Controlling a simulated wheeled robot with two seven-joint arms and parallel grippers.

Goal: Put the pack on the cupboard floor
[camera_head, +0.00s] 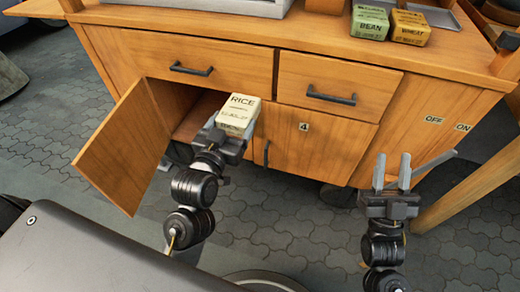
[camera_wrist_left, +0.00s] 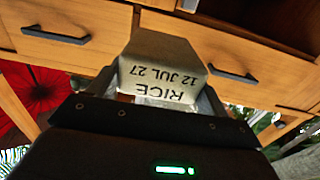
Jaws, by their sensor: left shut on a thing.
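The pack is a cream block marked RICE (camera_head: 238,113). My left gripper (camera_head: 229,130) is shut on it and holds it in front of the cupboard, below the drawers. The pack also shows in the left wrist view (camera_wrist_left: 162,62), with its label upside down. The cupboard's left door (camera_head: 125,150) stands open, swung out to the left. The cupboard floor (camera_head: 185,133) shows only in part inside the opening; the pack and my left arm hide the rest. My right gripper (camera_head: 391,172) is open and empty, in front of the cupboard's right part.
A shut door marked 4 (camera_head: 303,127) is right of the opening. Two shut drawers with dark handles (camera_head: 191,69) (camera_head: 331,96) lie above. A green BEAN pack (camera_head: 370,22) and a yellow WHEAT pack (camera_head: 410,27) stand on the top.

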